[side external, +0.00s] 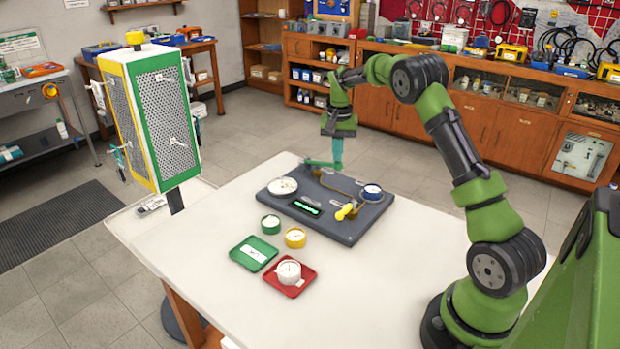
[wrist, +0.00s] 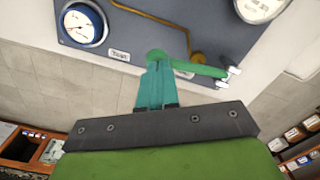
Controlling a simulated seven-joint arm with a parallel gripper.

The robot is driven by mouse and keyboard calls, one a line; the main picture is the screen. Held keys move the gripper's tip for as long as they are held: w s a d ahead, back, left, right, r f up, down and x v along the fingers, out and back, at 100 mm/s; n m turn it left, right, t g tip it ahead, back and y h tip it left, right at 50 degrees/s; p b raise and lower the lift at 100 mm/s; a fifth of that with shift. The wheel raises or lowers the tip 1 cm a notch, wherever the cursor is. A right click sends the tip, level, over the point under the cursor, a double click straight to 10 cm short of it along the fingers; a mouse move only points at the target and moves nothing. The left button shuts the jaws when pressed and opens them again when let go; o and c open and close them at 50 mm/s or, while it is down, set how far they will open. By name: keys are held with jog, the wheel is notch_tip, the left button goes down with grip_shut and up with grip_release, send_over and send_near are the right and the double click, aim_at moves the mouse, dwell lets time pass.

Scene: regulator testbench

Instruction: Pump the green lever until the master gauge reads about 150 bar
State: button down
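The green lever (side external: 318,163) stands at the back edge of the dark test board (side external: 345,228). It also shows in the wrist view (wrist: 205,70), lying roughly level across my fingertips. My gripper (side external: 337,158) points down at the lever's end, its teal fingers (wrist: 160,85) close together. The fingertips look to touch the lever; its rounded end shows at their tips, and the exact contact is partly hidden. A large white gauge (side external: 283,186), likely the master gauge, sits on the board's left; only part of it (wrist: 262,6) shows in the wrist view. Its reading is not legible.
A blue-rimmed gauge (side external: 372,191), a yellow valve handle (side external: 346,211) and a brass pipe (side external: 341,184) are on the board. In front are green (side external: 270,224) and yellow (side external: 295,238) round items, a green tray (side external: 253,253) and a red tray (side external: 306,281) with a white gauge (side external: 288,271).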

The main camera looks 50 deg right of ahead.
jog(key=shift+f, duration=1.7)
jog(key=shift+r, duration=2.95)
jog(key=shift+f, duration=0.1)
